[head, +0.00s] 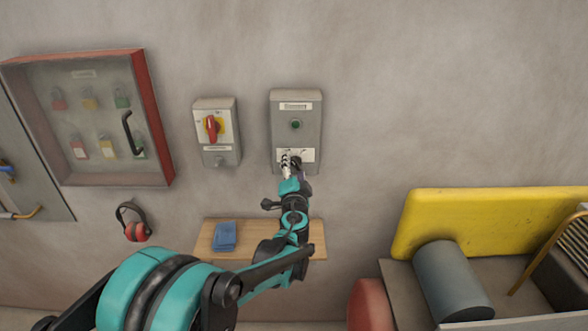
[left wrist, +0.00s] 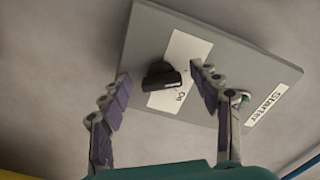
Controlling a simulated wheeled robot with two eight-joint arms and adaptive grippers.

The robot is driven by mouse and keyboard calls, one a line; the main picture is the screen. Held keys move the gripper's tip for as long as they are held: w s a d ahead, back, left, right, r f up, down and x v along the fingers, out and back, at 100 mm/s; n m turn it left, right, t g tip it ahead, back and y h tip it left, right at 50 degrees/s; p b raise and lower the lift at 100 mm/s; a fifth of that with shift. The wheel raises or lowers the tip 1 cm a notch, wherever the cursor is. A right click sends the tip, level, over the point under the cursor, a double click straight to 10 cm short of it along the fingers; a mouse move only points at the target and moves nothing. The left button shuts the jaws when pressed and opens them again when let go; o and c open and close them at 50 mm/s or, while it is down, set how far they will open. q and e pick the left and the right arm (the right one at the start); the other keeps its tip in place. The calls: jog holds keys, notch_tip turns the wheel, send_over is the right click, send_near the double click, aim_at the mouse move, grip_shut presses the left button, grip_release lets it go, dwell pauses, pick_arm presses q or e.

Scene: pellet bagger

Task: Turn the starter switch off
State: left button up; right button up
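The starter box (head: 283,130) is a grey wall box with a label at its top, a green button (head: 295,124) and a white plate low on its front. The starter switch, a black rotary knob (left wrist: 163,78), sits on that white plate in the left wrist view. My left gripper (head: 294,163) is at the lower part of the box and hides much of the knob in the head view. In the left wrist view its two fingers (left wrist: 160,82) are apart, one on each side of the knob, with visible gaps. My right gripper is not in view.
A grey box with a red rotary handle (head: 212,127) hangs left of the starter box. A red-framed lock cabinet (head: 157,130) is farther left. A wooden shelf (head: 262,246) with a blue cloth (head: 225,236) is below. A yellow machine guard (head: 480,222) stands right.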

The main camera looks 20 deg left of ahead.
pick_arm(q)
jog(key=v, duration=1.2)
